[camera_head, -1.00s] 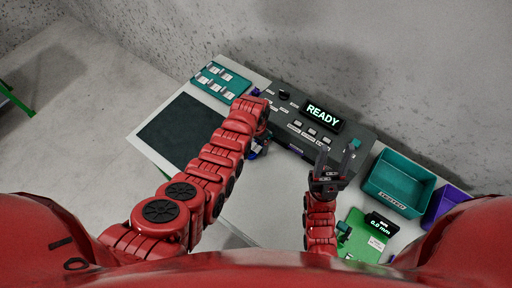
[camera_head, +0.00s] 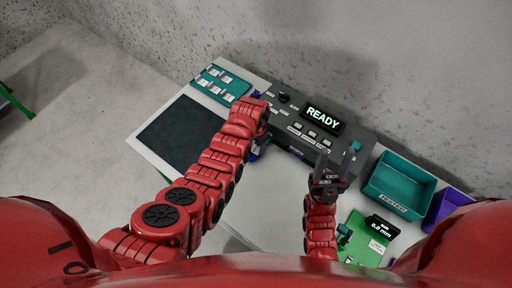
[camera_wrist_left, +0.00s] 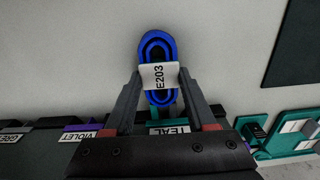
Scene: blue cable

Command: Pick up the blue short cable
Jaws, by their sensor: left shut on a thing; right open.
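The blue cable (camera_wrist_left: 157,44) is a small coil with a white label reading E203, seen in the left wrist view. My left gripper (camera_wrist_left: 161,82) is shut on it at the label, one finger on each side. In the head view my left arm hides most of that gripper, and only a bit of blue shows beside the wrist (camera_head: 254,152). My right gripper (camera_head: 336,164) is open and empty, in front of the tester panel.
The dark tester panel (camera_head: 290,127) shows READY. A teal rack (camera_head: 222,83) and a dark mat (camera_head: 183,133) lie at the left of the table. A teal bin (camera_head: 400,186), a purple bin (camera_head: 446,206) and a green gauge board (camera_head: 362,240) are at the right.

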